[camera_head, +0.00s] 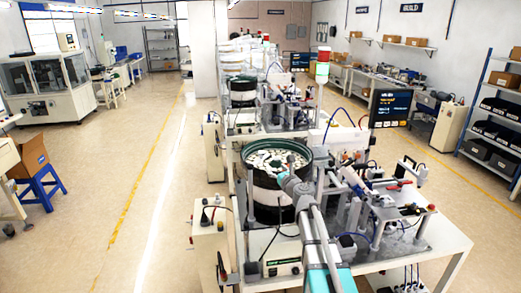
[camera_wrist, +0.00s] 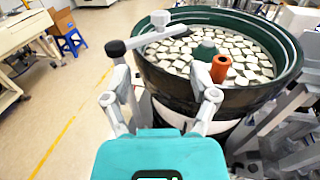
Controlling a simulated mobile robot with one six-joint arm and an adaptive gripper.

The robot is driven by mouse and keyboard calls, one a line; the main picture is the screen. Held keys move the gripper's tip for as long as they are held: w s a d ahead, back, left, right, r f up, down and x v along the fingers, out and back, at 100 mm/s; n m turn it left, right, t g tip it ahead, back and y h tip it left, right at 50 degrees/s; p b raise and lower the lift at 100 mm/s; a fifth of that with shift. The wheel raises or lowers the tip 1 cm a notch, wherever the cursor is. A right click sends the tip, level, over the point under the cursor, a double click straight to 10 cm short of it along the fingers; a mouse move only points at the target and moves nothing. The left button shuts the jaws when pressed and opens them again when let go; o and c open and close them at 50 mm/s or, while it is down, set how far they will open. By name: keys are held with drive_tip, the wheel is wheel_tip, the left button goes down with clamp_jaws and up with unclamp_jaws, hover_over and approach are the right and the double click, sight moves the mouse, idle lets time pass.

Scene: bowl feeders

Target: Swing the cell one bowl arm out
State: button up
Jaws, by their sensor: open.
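The bowl feeder (camera_wrist: 150,78) is a dark green round bowl full of pale parts, with a green cone (camera_wrist: 205,50) near its middle. It also stands on the nearest bench in the head view (camera_head: 249,181). A grey bar (camera_wrist: 170,33) with a black knob (camera_wrist: 116,48) at its left end and a pale knob (camera_wrist: 160,18) above it reaches over the bowl's left rim; it looks like the bowl arm. An orange cylinder (camera_wrist: 220,68) stands up near my right finger. My gripper (camera_wrist: 163,78) is open at the bowl's near side, apparently empty; contact with the bar or cylinder is unclear.
More bowl feeders (camera_head: 243,92) stand in line behind. A signal tower (camera_head: 322,66) and a dark screen (camera_head: 390,107) rise behind and right of the bowl. Brackets and cables crowd the bench (camera_head: 420,245). The floor (camera_head: 120,170) to the left is open, with a blue stool (camera_head: 42,186) farther left.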

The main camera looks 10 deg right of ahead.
sight(263, 155)
idle(0.4)
drive_tip(key=x, duration=1.3)
drive_tip(key=shift+w+a, duration=0.1)
drive_tip(key=shift+w, duration=0.3)
drive_tip(key=shift+a, duration=0.1)
clamp_jaws()
